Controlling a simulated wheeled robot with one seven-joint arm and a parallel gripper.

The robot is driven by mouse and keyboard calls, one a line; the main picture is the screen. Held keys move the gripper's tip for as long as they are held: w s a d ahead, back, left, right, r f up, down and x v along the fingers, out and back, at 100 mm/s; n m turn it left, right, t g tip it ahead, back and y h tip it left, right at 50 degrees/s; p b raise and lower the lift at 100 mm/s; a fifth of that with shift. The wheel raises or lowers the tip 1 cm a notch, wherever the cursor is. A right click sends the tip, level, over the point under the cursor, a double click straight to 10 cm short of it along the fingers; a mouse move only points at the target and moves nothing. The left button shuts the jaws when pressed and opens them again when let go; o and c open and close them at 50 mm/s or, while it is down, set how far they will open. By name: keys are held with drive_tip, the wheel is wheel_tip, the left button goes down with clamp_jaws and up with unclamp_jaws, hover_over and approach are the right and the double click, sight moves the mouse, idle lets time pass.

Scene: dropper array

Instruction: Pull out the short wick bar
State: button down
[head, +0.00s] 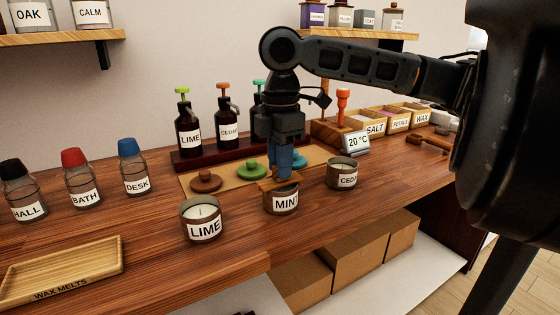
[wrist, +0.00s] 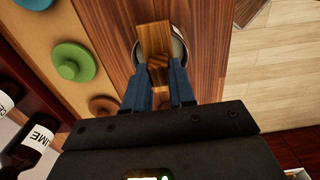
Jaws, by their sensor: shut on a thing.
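The wick bar (wrist: 154,38) is a short flat wooden strip with a small raised grip. It lies across the mouth of the jar labelled MINT (head: 281,203) in the head view. In the wrist view the jar's round rim (wrist: 180,46) shows on both sides of the bar. My gripper (wrist: 158,72) has its blue fingers shut on the bar's raised grip. In the head view my gripper (head: 281,174) points straight down over the MINT jar, and the bar (head: 266,184) shows under its fingertips. I cannot tell whether the bar touches the rim.
The LIME candle (head: 202,221) stands left of the MINT jar, the CEDAR candle (head: 342,174) right. Behind are coloured lids on a mat (head: 222,198) and a dark rack (head: 190,160) of dropper bottles. A wooden tray (head: 65,270) is at front left. The counter's front edge is close.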

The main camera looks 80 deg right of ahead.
drive_tip(key=shift+r+p, duration=0.7)
drive_tip(key=shift+p, duration=0.05)
idle(0.6)
drive_tip(key=shift+r+p, duration=2)
drive_tip(key=shift+r, duration=0.05)
drive_tip(key=shift+s+d, duration=0.1)
